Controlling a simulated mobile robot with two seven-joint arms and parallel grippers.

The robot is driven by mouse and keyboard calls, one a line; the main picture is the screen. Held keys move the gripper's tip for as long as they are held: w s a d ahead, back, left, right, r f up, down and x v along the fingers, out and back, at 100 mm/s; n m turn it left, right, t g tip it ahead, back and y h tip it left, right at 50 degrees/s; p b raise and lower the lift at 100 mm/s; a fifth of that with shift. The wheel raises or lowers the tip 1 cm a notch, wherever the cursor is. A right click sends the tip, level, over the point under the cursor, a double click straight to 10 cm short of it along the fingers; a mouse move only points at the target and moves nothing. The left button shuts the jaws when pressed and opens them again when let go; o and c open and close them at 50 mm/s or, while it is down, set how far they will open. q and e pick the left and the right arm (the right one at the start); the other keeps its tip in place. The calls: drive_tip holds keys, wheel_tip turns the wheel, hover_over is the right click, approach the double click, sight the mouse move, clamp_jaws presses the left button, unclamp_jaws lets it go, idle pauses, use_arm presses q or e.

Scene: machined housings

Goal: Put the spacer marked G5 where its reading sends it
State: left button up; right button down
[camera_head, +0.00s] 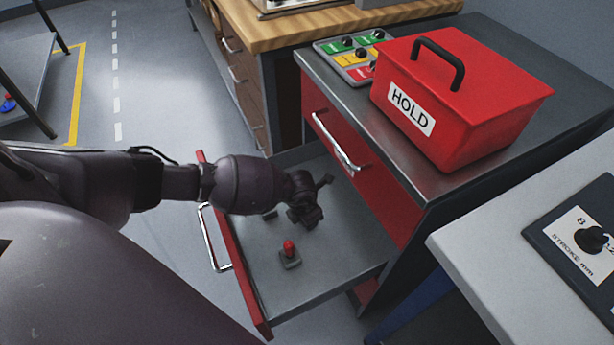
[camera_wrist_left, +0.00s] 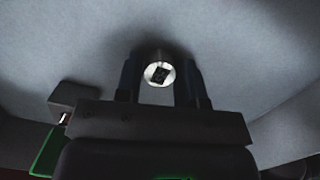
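A short round metal spacer (camera_wrist_left: 158,73) shows end-on in the left wrist view, with a dark mark on its face too small to read. My left gripper (camera_wrist_left: 161,78) has one finger on each side of it, very close; I cannot tell whether they press on it. In the head view my left gripper (camera_head: 308,205) points down into the open drawer (camera_head: 318,284), and the spacer is hidden there. A red bin marked HOLD (camera_head: 460,95) stands on the cabinet top. My right gripper is not in view.
A small grey block with a red knob (camera_head: 289,252) sits in the drawer, near the gripper. A panel with coloured fields and black knobs (camera_head: 352,50) lies behind the bin. A STROKE mm dial panel (camera_head: 585,240) is on the pale table at right.

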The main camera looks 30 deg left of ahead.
use_arm(q)
drive_tip(key=o, duration=0.3)
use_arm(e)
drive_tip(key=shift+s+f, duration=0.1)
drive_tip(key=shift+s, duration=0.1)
use_arm(q)
drive_tip(key=shift+r, duration=0.45)
drive_tip(key=r+p, duration=0.1)
drive_tip(key=r, duration=0.2)
drive_tip(key=s+r+p, duration=0.1)
drive_tip(key=r+p, duration=0.1)
drive_tip(key=r, duration=0.2)
drive_tip(key=r+p, duration=0.1)
drive_tip(key=r, duration=0.3)
drive_tip(key=shift+s+a+r+p, duration=0.2)
drive_tip(key=shift+s+a+p, duration=0.05)
drive_tip(key=shift+p, duration=0.1)
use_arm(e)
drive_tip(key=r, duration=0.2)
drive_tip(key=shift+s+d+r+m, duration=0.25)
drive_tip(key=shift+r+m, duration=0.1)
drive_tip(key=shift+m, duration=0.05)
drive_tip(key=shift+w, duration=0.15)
